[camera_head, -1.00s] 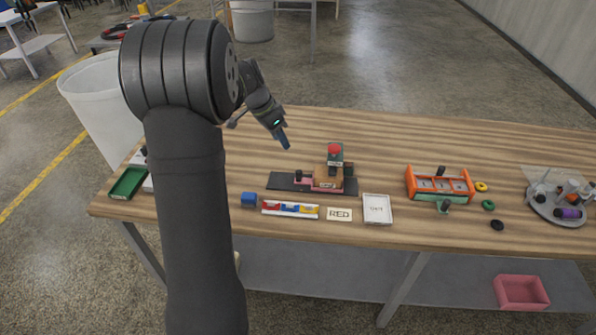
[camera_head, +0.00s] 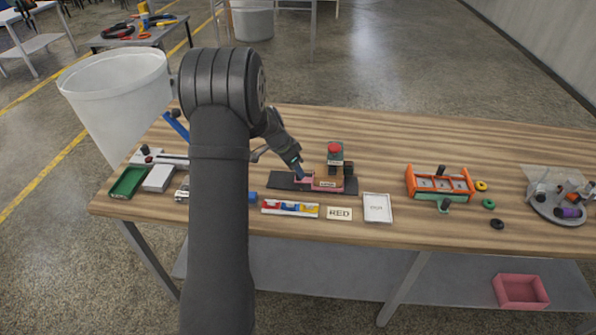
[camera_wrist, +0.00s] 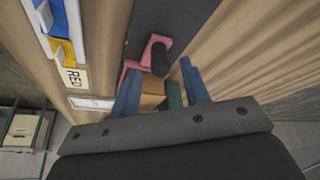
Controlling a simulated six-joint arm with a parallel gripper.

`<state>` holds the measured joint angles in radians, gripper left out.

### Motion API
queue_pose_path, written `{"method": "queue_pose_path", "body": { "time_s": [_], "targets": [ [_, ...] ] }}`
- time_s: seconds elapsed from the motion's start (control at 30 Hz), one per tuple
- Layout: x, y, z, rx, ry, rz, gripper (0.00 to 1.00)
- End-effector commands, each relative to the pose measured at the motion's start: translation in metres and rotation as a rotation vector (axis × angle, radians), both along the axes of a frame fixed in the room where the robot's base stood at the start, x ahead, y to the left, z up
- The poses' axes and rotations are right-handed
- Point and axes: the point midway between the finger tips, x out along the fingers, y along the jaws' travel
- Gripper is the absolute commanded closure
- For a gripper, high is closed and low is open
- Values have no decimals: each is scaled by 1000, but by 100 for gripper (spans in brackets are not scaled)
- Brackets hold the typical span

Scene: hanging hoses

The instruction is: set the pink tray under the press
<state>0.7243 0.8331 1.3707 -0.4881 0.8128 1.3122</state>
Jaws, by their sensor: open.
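The pink tray (camera_head: 325,184) lies on a dark base plate (camera_head: 283,181) in the middle of the table. Its black knob (camera_wrist: 161,58) stands up at the tray's left end in the head view. The press (camera_head: 335,152), dark green with a red button, stands at the tray's right and back. My gripper (camera_head: 298,172) is open and low over the knob end. In the wrist view, the knob shows between the two blue fingertips (camera_wrist: 160,67); I cannot tell whether they touch it. The fingers hide part of the tray and a brown piece (camera_wrist: 152,88).
In front lie a block strip (camera_head: 290,209), a RED card (camera_head: 339,213) and a white tray (camera_head: 377,208). An orange rack (camera_head: 440,184) stands right. A green tray (camera_head: 128,182) and a white box (camera_head: 158,178) are left. The table behind the press is clear.

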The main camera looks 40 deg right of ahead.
Motion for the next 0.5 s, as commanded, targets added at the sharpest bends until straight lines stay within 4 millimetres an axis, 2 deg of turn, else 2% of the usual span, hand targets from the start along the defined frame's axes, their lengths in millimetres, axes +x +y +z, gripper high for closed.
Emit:
{"method": "queue_pose_path", "body": {
  "time_s": [0.2,0.5],
  "targets": [
    [-2,-8,-19,-1,-1,0,58],
    [-2,-9,-22,-1,-1,0,58]
  ]
}}
